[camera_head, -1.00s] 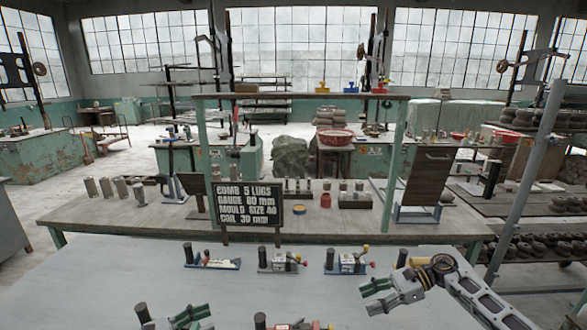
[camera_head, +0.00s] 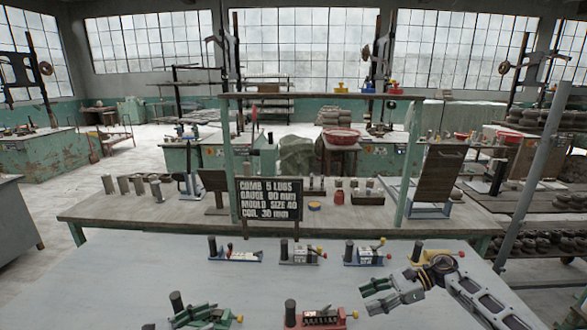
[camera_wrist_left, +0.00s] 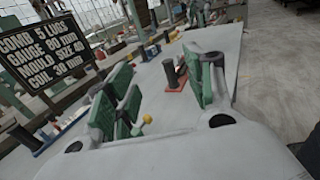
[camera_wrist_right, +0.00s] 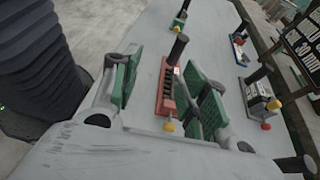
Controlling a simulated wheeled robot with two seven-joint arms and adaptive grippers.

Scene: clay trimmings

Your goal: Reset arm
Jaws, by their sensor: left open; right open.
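My right gripper (camera_head: 382,294) is open and empty above the grey table (camera_head: 130,265), at the right of the head view. In the right wrist view its green-padded fingers (camera_wrist_right: 168,95) stand apart, with a red fixture (camera_wrist_right: 168,88) seen between and beyond them. My left gripper cannot be made out in the head view. In the left wrist view its fingers (camera_wrist_left: 165,95) are spread apart, with nothing held between them. A green fixture with a yellow knob (camera_wrist_left: 147,119) shows beside the left finger there.
The red fixture (camera_head: 320,318) and green fixture (camera_head: 197,316) stand near the front. A black sign (camera_head: 270,199) stands behind. The table's left part is clear.

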